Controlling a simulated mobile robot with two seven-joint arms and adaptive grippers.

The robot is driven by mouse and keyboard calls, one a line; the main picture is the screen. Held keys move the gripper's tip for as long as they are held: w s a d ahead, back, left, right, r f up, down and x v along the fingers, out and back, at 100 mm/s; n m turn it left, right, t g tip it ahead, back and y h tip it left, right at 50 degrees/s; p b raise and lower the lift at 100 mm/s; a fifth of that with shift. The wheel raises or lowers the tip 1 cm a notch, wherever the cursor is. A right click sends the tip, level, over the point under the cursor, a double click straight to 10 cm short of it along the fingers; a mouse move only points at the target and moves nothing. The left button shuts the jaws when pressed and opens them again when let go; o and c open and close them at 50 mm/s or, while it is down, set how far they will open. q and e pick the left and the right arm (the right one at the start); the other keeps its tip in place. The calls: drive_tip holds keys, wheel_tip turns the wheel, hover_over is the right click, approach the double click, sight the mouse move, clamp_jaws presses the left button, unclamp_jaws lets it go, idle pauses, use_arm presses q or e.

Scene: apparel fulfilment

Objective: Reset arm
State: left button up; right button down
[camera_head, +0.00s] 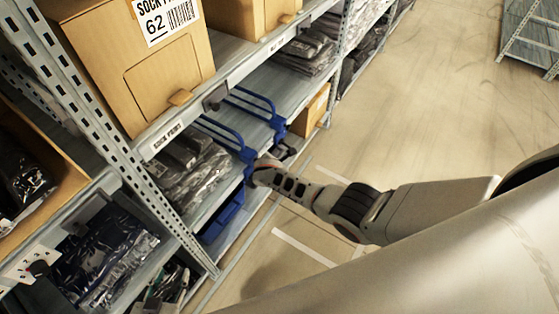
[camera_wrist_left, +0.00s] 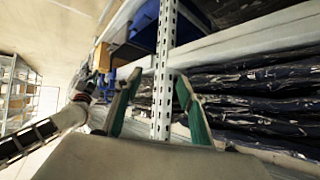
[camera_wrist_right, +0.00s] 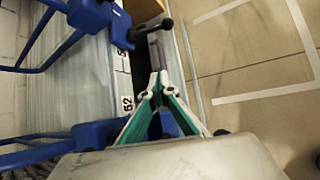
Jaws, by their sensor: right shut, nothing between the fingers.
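My left gripper (camera_wrist_left: 158,88) is open and empty in the left wrist view, its green-padded fingers apart. It faces a perforated shelf post, close to stacks of dark wrapped garments. I cannot make it out surely in the head view. My right gripper (camera_wrist_right: 156,78) is shut and empty in the right wrist view, its fingertips together. It is close to the shelf's front edge, beside blue frames. In the head view an arm (camera_head: 350,205) reaches in from the right to these frames; its fingertips are hidden or too small there.
Metal shelving (camera_head: 95,110) runs along the left with a cardboard box (camera_head: 150,75), dark packed garments (camera_head: 185,175) and blue frames (camera_head: 255,110). The light floor (camera_head: 440,90) on the right is mostly clear. Another rack (camera_head: 530,40) stands far right.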

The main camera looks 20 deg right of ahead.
use_arm(q)
drive_tip(key=shift+w+a+r, duration=0.15)
drive_tip(key=shift+w+r, duration=0.55)
drive_tip(key=shift+r, duration=0.25)
use_arm(e)
drive_tip(key=shift+s+a+r, duration=0.25)
drive_tip(key=shift+r, duration=0.1)
use_arm(q)
drive_tip(key=shift+s, duration=0.1)
